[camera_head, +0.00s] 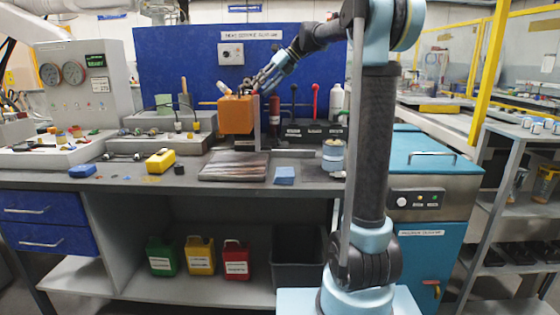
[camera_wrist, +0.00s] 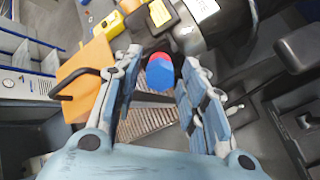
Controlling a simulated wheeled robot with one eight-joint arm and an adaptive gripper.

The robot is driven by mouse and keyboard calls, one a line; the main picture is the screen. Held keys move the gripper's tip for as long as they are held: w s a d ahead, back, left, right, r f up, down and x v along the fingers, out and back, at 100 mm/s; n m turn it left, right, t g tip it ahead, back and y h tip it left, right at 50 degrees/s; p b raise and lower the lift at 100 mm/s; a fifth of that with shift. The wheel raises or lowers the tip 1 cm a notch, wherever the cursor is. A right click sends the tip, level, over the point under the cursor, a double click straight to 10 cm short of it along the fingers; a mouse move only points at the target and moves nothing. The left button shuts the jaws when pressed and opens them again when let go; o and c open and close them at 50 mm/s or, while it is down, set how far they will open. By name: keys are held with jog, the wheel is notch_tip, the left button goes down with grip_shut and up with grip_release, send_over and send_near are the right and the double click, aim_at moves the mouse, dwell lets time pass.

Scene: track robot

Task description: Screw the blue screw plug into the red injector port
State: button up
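A faceted blue piece (camera_wrist: 160,78) with a red part (camera_wrist: 158,60) at its upper end shows in the wrist view, between the fingertips. I take the blue piece as the screw plug and the red part as the port, but cannot tell how they are joined. My gripper (camera_wrist: 162,58) has its fingers apart, one on each side, with a visible gap beside the blue piece. In the head view my gripper (camera_head: 264,78) is above and right of an orange box (camera_head: 236,115). The plug and port cannot be made out there.
The orange box, with a black handle, also shows left of my fingers in the wrist view (camera_wrist: 85,65). A dark grey housing (camera_wrist: 205,30) lies beyond the fingertips. A ribbed plate (camera_head: 234,166) and a yellow box (camera_head: 160,161) rest on the bench. A blue panel (camera_head: 180,55) stands behind.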

jog(key=n, duration=0.4)
jog(key=shift+n, duration=1.1)
jog(key=shift+n, duration=0.8)
jog(key=n, duration=1)
